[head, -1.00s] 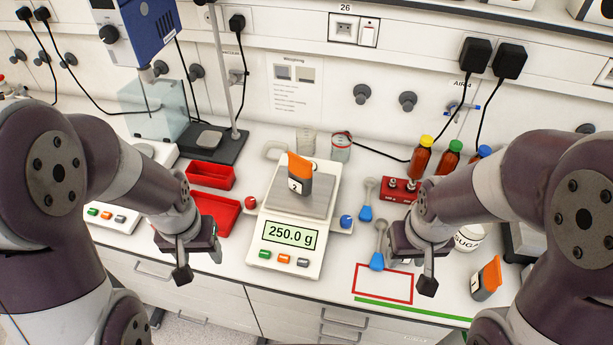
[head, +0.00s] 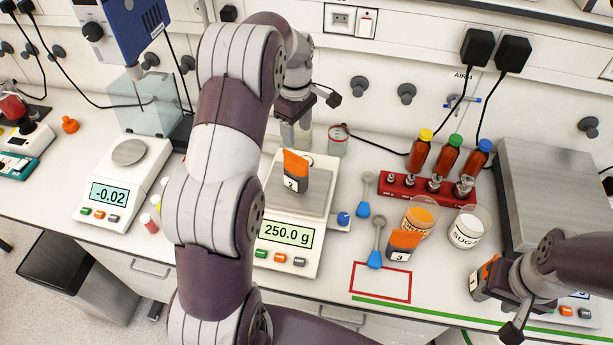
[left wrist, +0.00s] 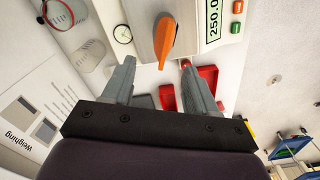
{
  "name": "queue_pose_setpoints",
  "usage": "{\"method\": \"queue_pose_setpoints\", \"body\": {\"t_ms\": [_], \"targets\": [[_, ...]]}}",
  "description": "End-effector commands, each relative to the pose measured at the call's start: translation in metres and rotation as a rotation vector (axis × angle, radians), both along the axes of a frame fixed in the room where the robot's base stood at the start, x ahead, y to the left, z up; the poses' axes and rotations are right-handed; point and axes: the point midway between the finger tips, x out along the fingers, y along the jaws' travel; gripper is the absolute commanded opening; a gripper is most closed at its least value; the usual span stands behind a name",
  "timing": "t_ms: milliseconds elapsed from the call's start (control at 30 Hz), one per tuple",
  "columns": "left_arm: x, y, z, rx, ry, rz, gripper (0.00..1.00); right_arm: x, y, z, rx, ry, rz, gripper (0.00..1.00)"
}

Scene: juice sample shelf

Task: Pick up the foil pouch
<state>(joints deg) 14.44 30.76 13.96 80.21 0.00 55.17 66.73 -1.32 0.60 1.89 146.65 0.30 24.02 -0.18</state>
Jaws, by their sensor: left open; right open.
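An orange-and-dark-grey foil pouch marked 2 (head: 294,172) stands on the pan of the scale reading 250.0 g (head: 288,234). My left gripper (head: 294,132) is open, behind and above that pouch. In the left wrist view the pouch's orange top (left wrist: 166,38) lies just beyond my two spread fingers (left wrist: 157,66), with nothing between them. A pouch marked 3 (head: 404,245) stands behind the red outlined rectangle (head: 381,283). Another pouch (head: 484,278) stands at the right, right beside my open right gripper (head: 494,287); contact cannot be told. Its face is partly hidden.
My left arm hides the red trays, which show in the left wrist view (left wrist: 208,76).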

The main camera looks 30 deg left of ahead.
Motion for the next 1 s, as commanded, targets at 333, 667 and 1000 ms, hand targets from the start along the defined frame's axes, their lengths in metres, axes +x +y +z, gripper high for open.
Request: {"method": "queue_pose_setpoints", "body": {"t_ms": [333,667,1000], "targets": [[-0.002,0.0,-0.061,-0.001,0.002,-0.003,0.58,0.0,0.0,-0.003,0.0,0.001,0.0,0.43],[-0.009,0.0,-0.112,0.0,0.0,-0.004,0.58,0.0,0.0,0.027,0.0,0.001,0.0,0.43],[-0.008,0.0,-0.114,0.001,-0.002,-0.004,0.12,0.0,0.0,0.025,0.0,0.001,0.0,0.43]]}}
